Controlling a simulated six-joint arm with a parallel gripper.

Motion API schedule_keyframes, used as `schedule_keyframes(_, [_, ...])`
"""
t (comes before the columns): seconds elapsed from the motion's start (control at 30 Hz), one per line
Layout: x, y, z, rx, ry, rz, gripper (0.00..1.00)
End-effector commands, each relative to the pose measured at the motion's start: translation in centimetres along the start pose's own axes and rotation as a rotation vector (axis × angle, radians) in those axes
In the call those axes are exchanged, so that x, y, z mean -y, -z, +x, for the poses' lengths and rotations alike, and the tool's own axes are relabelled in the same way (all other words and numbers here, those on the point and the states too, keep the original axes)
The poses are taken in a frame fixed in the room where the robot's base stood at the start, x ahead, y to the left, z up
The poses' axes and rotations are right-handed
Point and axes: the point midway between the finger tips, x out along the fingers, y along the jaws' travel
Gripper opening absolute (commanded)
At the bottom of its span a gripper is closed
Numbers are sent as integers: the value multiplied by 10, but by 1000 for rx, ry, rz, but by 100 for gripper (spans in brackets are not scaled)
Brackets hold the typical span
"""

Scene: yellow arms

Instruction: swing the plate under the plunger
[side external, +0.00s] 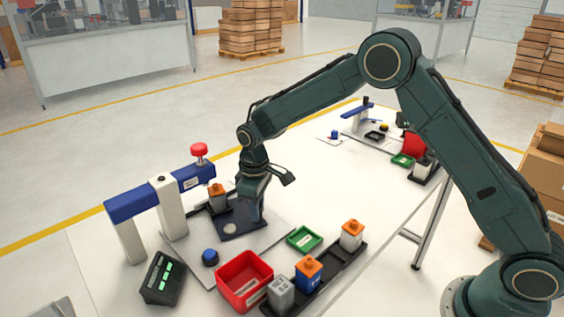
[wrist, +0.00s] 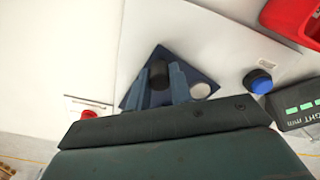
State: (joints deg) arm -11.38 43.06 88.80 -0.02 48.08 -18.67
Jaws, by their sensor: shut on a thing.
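The plate is a dark blue flat piece (side external: 240,232) with a pale round spot, lying on the grey base board. It also shows in the wrist view (wrist: 130,98). My gripper (side external: 256,221) points down over the plate and is shut on a black knob (wrist: 158,70) that stands on it. In the wrist view both fingers of my gripper (wrist: 160,76) flank the knob. The plunger, with a red top (side external: 199,149), sits in the blue press arm (side external: 130,207), left of the plate. Its red top also shows in the wrist view (wrist: 88,113).
A grey block with an orange cap (side external: 216,193) stands close left of my gripper, near the press arm. A blue button (side external: 210,257), a display box (side external: 163,279), a red bin (side external: 244,280), a green tray (side external: 304,238) and a black rack (side external: 330,273) with capped blocks lie in front.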

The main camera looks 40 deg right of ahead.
Motion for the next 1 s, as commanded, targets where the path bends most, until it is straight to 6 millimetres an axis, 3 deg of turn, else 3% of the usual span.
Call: schedule_keyframes(1.0, [-13, 14, 1, 2, 0, 3, 14])
